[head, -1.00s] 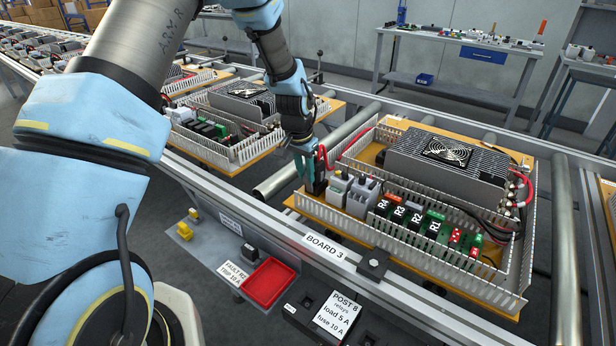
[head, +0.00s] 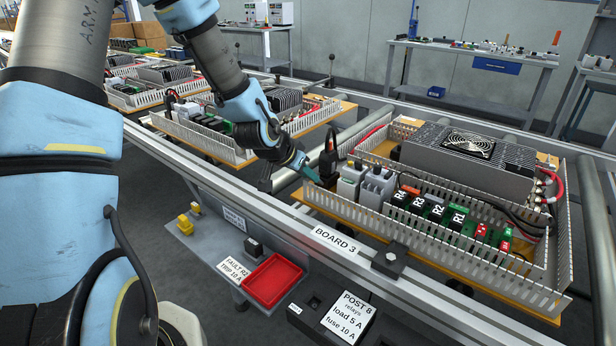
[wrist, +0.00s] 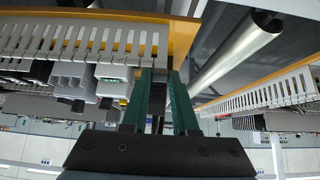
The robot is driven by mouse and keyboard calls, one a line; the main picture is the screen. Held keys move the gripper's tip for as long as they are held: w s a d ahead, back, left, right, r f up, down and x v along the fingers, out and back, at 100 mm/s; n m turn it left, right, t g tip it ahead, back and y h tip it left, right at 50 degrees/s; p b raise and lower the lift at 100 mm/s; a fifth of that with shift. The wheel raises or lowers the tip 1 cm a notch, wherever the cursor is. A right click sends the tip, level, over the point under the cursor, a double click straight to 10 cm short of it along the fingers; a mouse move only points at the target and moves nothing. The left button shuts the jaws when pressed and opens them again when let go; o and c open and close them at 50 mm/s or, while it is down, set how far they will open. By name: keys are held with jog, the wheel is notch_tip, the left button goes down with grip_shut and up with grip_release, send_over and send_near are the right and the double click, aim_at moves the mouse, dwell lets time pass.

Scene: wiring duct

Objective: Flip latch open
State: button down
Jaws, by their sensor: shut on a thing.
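A narrow black latch block (head: 328,168) stands at the left end of the row of parts on Board 3 (head: 425,255), inside the white slotted duct. My gripper (head: 314,180) reaches it from the left, tilted low near the board's left corner. In the wrist view the two green fingers of my gripper (wrist: 158,82) are close together with a dark narrow piece (wrist: 157,100) between them. My gripper is shut on the latch. The exact contact is small and partly hidden by the fingers and the duct wall.
Grey modules (head: 375,186) stand close to the right of the latch, then relays marked R4 to R1 (head: 428,208). A large fan-topped power unit (head: 468,160) fills the back. Another board (head: 230,150) lies to the left. A red tray (head: 271,283) sits below the rail.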

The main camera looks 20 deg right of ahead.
dwell(0.3)
jog(key=c, duration=0.7)
grip_release()
jog(key=shift+a, duration=0.1)
jog(key=p+v, duration=0.1)
jog(key=v, duration=0.9)
jog(key=shift+s+a+r+p, duration=0.1)
jog(key=shift+a+r+p, duration=0.05)
jog(key=shift+r+p, duration=0.2)
